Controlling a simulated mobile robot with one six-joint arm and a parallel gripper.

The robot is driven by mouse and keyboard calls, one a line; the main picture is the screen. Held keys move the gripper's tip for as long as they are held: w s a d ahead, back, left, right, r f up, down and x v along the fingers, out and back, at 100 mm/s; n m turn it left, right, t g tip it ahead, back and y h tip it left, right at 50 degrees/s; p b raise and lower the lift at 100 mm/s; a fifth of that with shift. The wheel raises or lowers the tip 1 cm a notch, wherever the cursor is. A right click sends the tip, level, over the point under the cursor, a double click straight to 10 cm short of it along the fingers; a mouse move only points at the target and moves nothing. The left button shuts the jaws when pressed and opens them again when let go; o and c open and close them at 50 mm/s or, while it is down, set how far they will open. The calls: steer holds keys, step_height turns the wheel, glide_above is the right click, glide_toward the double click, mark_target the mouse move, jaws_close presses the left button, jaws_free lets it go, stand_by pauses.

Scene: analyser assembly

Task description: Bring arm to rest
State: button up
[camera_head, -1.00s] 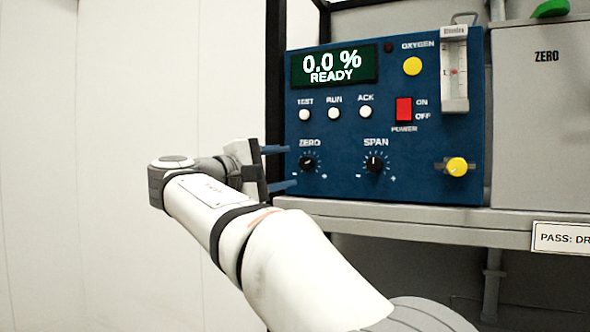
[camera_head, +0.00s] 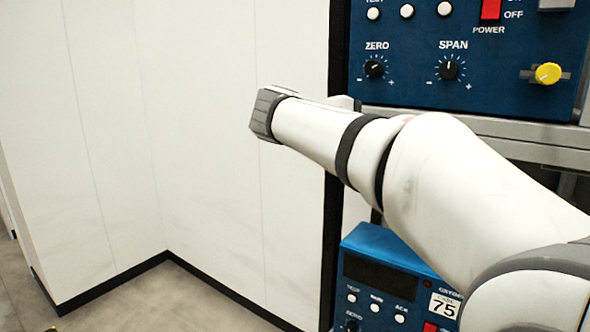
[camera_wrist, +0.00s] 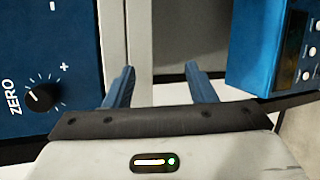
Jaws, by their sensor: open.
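My gripper (camera_wrist: 160,88) shows in the wrist view with its two blue fingers apart and nothing between them. In the head view the gripper is hidden behind my white arm, which reaches across from the lower right. The blue analyser (camera_head: 420,85) stands on a shelf at the upper right, with its ZERO knob (camera_head: 374,68) and SPAN knob (camera_head: 449,69) in view. In the wrist view the analyser's panel (camera_wrist: 55,55) is at the left, beside the fingers and apart from them, with the ZERO knob (camera_wrist: 43,97) close by.
A second blue analyser (camera_head: 385,250) with a label reading 75 sits lower, below my arm; a blue unit shows at the right of the wrist view (camera_wrist: 262,45). A grey shelf edge (camera_head: 545,130) runs under the upper analyser. White walls (camera_head: 200,130) and open floor (camera_head: 150,300) are at the left.

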steer(key=s+d+f+m+g+y, duration=0.1)
steer(key=s+d+f+g+y, duration=0.15)
steer(key=s+f, duration=0.45)
steer(key=s+d+f+m+g+y, duration=0.1)
steer(key=s+d+f+y, duration=0.15)
steer(key=f, duration=0.75)
steer(key=s+a+f+m+g+y, duration=0.1)
steer(key=s+a+f+m+y, duration=0.1)
steer(key=s+f, duration=0.5)
steer(key=s+a+f+m+g+y, duration=0.1)
steer(key=s+a+f+m+y, duration=0.1)
steer(key=s+f+m+y, duration=0.2)
steer(key=s+f+m, duration=0.1)
steer(key=s+f, duration=0.2)
steer(key=f, duration=0.2)
steer(key=shift+a+f+y, duration=0.15)
steer(key=shift+f+y, duration=0.1)
steer(key=shift+y, duration=0.15)
stand_by(1.6)
